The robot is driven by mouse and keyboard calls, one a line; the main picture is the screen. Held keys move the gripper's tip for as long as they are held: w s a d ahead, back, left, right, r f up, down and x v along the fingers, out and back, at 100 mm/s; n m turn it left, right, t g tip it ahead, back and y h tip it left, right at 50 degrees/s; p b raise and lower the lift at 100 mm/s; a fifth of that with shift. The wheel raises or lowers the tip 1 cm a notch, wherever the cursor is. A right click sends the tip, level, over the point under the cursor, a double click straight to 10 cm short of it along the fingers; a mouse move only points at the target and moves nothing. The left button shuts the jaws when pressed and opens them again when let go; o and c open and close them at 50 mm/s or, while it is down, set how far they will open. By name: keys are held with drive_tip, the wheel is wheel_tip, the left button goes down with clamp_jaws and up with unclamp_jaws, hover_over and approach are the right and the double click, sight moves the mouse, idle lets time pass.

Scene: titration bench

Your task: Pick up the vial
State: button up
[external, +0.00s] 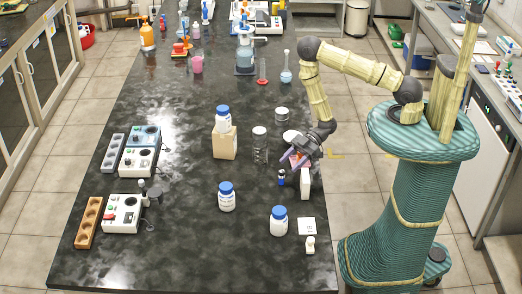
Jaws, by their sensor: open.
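A small, dark blue and white vial (281,178) stands upright on the black bench, near its right side. It is very small in the picture, so its details are hard to tell. My gripper (293,160) points down from the arm, just above and slightly right of the vial. It is open, with nothing visible between its fingers. I cannot tell whether a finger touches the vial.
A white box (305,185) stands close to the vial's right. Clear jars (260,147) stand behind left. White blue-capped bottles (227,198) (279,222) stand in front; another (223,117) sits on a tan block (225,143). The black bench (190,240) is clear at front left.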

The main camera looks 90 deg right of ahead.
sight(283, 170)
drive_tip(key=p+x, duration=0.1)
drive_tip(key=x, duration=0.3)
drive_tip(key=shift+p, duration=0.3)
drive_tip(key=shift+s, duration=0.1)
drive_tip(key=c, duration=1.1)
